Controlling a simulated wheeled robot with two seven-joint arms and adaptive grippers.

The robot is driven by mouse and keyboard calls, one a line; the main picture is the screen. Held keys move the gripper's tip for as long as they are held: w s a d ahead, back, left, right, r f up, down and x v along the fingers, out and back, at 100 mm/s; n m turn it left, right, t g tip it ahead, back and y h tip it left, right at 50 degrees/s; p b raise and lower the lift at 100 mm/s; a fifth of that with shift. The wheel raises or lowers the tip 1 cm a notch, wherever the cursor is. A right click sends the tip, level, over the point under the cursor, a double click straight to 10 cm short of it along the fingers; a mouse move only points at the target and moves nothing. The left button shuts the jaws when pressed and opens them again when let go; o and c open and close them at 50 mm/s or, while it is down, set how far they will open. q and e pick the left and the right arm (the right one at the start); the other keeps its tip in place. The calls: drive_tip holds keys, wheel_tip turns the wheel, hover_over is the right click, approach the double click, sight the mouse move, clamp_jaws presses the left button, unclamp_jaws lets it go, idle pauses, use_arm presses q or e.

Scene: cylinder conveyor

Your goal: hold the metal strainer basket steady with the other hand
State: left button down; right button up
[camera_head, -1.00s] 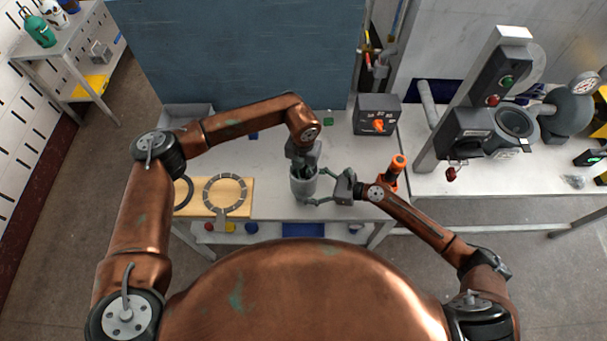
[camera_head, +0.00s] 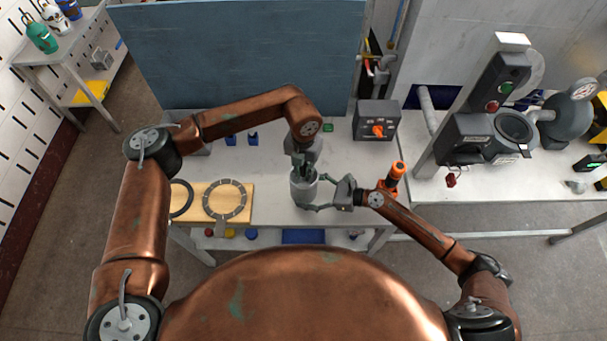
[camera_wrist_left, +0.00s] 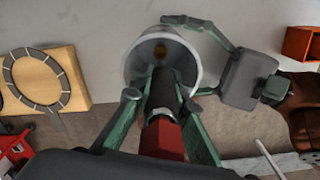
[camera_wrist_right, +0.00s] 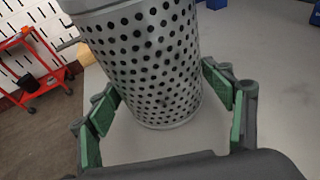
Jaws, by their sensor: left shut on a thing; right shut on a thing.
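The metal strainer basket (camera_head: 304,190) is a grey perforated cylinder standing upright at the workbench's front. Its holes show clearly in the right wrist view (camera_wrist_right: 152,62). My right gripper (camera_head: 326,193) comes from the right, its fingers on either side of the basket, shut on it; in the right wrist view its green-padded fingers (camera_wrist_right: 162,108) flank the wall. My left gripper (camera_head: 304,172) is above the basket, pointing down into its open top. In the left wrist view it (camera_wrist_left: 160,112) is shut on a dark cylinder with a red end (camera_wrist_left: 163,138). The cylinder's lower end is hard to see.
A wooden board with a grey ring (camera_head: 224,200) lies left of the basket. An orange part (camera_head: 396,172) stands close to my right wrist. A control box with an orange knob (camera_head: 377,121) is behind. Small blue blocks (camera_head: 252,139) sit under my left forearm.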

sight(303, 177)
use_arm(q)
drive_tip(key=shift+r, duration=1.4)
use_arm(e)
drive_tip(key=o, duration=1.4)
drive_tip(key=shift+c, duration=0.2)
drive_tip(key=v, duration=1.2)
use_arm(q)
drive_tip(key=shift+r, duration=0.4)
use_arm(e)
drive_tip(key=shift+r, duration=0.25)
use_arm(q)
drive_tip(key=shift+r+p, duration=1.15)
drive_tip(key=shift+r, duration=0.95)
use_arm(e)
drive_tip(key=shift+r, duration=1)
